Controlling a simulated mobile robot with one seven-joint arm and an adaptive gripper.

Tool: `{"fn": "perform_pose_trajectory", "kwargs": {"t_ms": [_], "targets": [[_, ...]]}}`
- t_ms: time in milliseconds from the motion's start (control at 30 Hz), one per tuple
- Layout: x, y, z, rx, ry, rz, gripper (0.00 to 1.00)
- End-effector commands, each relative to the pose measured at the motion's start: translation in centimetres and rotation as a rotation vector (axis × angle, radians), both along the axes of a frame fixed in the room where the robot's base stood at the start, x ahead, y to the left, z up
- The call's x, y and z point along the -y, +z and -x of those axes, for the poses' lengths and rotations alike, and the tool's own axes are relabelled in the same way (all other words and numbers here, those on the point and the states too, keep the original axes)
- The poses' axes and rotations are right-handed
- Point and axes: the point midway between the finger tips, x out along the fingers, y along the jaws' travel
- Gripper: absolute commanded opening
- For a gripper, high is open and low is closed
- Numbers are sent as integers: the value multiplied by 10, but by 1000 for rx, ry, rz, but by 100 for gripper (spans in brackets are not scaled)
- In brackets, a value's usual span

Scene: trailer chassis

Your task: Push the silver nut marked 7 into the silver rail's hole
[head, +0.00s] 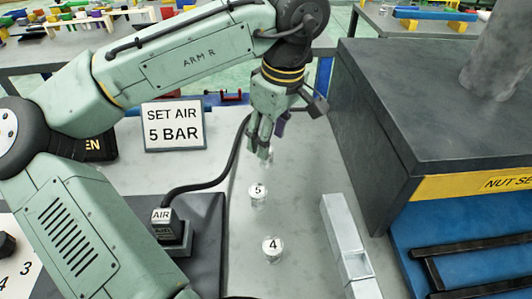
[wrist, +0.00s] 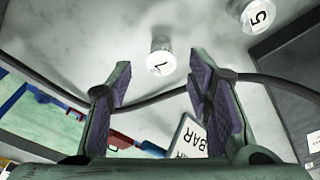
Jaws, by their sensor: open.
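The silver nut marked 7 (wrist: 160,62) stands on the grey table. In the wrist view it shows beyond and between my open fingers, with clear space on both sides. In the head view it is mostly hidden behind my gripper (head: 266,142), which points down over that spot. My gripper (wrist: 165,80) is open and empty, with purple pads on its fingers. The silver rail (head: 342,228) lies on the table to the right of and nearer than my gripper. A recess, likely its hole, shows in its near part; its inside is unclear.
Nuts marked 5 (head: 258,196) and 4 (head: 272,252) stand nearer on the table. A black hose runs from the AIR block (head: 163,225) up to my gripper. A "SET AIR 5 BAR" sign (head: 173,126) stands left. A dark bench (head: 440,110) rises on the right.

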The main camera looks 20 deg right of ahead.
Motion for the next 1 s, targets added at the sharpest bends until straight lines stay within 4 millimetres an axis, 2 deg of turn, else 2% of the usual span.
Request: {"fn": "perform_pose_trajectory", "kwargs": {"t_ms": [233, 533, 1000], "targets": [[-5, -33, -2, -3, -1, -1, 46], [-5, -39, -3, -1, -1, 0, 46], [-5, -38, -3, -1, -1, 0, 14]]}}
